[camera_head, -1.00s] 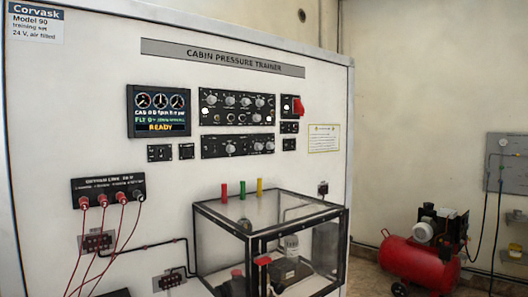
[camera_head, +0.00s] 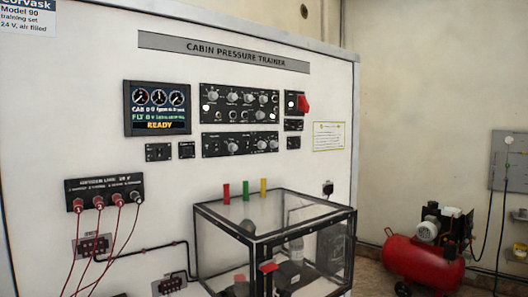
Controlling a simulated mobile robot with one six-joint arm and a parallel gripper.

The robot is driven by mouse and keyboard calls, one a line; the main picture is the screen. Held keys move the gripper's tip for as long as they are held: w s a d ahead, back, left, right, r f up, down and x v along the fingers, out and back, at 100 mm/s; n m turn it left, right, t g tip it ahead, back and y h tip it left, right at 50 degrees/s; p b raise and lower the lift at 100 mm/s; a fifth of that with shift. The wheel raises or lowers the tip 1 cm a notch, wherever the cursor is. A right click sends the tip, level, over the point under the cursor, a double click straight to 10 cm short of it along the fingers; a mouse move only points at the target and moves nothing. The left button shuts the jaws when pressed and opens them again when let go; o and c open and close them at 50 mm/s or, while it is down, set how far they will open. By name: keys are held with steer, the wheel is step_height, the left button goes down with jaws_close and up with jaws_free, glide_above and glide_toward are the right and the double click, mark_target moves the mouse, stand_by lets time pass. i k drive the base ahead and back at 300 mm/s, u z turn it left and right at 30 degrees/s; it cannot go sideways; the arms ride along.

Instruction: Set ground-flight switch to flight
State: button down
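The white cabin pressure trainer board (camera_head: 70,130) faces me. It carries an upper control panel (camera_head: 240,104) with knobs and small switches, and a lower control panel (camera_head: 240,143). Small black switch plates sit below the display, one at left (camera_head: 158,152) and one beside it (camera_head: 187,150). Two more small plates sit right of the panels, an upper one (camera_head: 293,125) and a lower one (camera_head: 293,143). Their labels are too small to read, so I cannot tell which is the ground-flight switch or its position. My gripper is not in view.
The display (camera_head: 157,108) reads READY. A red guarded switch (camera_head: 303,103) is at upper right. A clear black-framed box (camera_head: 225,222) juts out below the panels. Red leads hang from a jack panel (camera_head: 104,192) at left. A red compressor (camera_head: 420,262) stands on the floor at right.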

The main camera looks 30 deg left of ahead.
mark_target(160, 151)
steer(key=z, duration=0.1)
steer(key=k, duration=0.95)
steer(key=u, duration=1.25)
steer(key=i, duration=1)
steer(key=u, duration=0.1)
